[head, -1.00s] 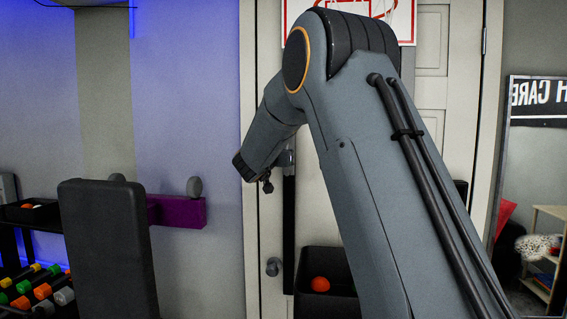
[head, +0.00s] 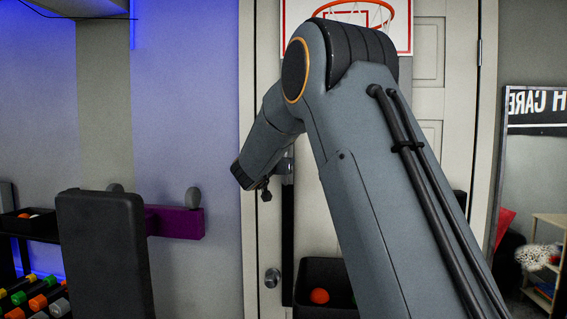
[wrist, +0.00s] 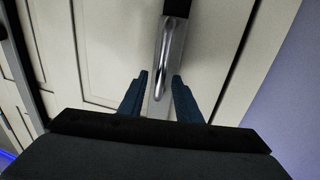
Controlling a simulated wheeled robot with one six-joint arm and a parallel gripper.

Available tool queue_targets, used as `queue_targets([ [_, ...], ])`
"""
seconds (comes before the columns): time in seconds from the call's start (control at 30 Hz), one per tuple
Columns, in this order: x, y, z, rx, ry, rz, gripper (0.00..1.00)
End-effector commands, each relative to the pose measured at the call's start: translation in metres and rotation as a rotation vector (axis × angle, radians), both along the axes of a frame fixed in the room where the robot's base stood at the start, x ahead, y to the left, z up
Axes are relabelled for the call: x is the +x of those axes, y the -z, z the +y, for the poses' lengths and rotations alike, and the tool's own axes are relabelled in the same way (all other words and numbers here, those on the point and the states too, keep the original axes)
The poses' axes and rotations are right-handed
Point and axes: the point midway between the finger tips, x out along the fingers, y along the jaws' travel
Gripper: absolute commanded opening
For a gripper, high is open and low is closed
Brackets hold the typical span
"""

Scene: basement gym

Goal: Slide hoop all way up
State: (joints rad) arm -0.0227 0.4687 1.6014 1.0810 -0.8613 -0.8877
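The hoop's orange rim (head: 380,8) and white backboard (head: 402,38) are at the top of the door in the head view, partly hidden behind my arm. A dark vertical strip (head: 288,225) runs down the door below, with a grey piece (head: 284,166) on it beside my arm's end. In the wrist view, a shiny metal bar (wrist: 165,50) comes down from a black part (wrist: 177,7). My gripper (wrist: 160,76) is open, its two blue fingers on either side of the bar's lower end. Gaps show on both sides; contact in depth is unclear. The head view hides the fingers.
A round door knob (head: 272,278) and a black bin (head: 337,272) with an orange ball (head: 319,296) are low by the door. A purple shelf (head: 178,222), a black padded upright (head: 103,255) and a weight rack (head: 35,298) are left. Wooden shelves (head: 548,250) stand right.

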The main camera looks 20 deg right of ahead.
Motion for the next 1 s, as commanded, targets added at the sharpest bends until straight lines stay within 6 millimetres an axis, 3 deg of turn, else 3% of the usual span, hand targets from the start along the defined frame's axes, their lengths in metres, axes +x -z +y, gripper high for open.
queue_targets([
  [0.5,-0.051,0.001,0.045,0.0,-0.002,-0.001,0.31],
  [1.0,-0.057,0.0,0.049,-0.001,0.0,-0.001,0.31],
])
